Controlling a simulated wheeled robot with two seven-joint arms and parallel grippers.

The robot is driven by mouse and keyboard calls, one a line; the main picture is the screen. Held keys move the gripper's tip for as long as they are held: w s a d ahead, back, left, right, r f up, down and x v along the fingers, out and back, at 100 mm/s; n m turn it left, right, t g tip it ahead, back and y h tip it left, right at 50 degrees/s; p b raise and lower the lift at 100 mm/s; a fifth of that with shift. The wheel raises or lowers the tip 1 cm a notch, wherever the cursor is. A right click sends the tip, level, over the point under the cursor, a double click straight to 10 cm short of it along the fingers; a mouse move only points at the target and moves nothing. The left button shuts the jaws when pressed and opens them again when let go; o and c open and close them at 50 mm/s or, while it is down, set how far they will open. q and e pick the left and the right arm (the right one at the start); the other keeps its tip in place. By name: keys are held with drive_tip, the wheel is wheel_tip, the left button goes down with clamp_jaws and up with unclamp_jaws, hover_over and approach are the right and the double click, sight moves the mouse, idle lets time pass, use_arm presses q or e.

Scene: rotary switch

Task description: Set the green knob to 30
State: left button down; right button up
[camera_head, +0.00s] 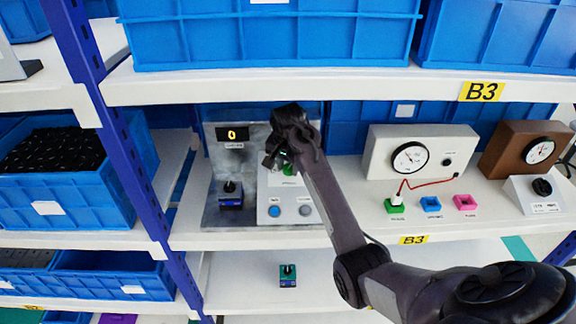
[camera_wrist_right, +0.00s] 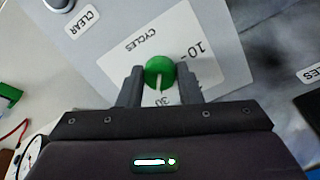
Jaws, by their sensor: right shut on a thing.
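The green knob (camera_wrist_right: 160,72) sits on a pale panel labelled CYCLES, with 10 and what looks like 30 printed beside it. Its white line points toward the printed 30 in the right wrist view. My right gripper (camera_wrist_right: 160,82) is shut on the knob, one finger on each side. In the head view the gripper (camera_head: 283,160) covers most of the panel's upper part and only a bit of green shows. My left gripper is not in view.
A display (camera_head: 232,134) reading 0 stands left of my gripper, with a black switch (camera_head: 230,194) below it. A blue button (camera_head: 274,211) and a grey button (camera_head: 305,210) sit below. A white gauge box (camera_head: 378,150) stands to the right. Blue bins (camera_head: 270,40) fill the shelf above.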

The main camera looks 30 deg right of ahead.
drive_tip(key=shift+n, duration=0.6)
drive_tip(key=o, duration=1)
drive_tip(key=shift+c, duration=0.2)
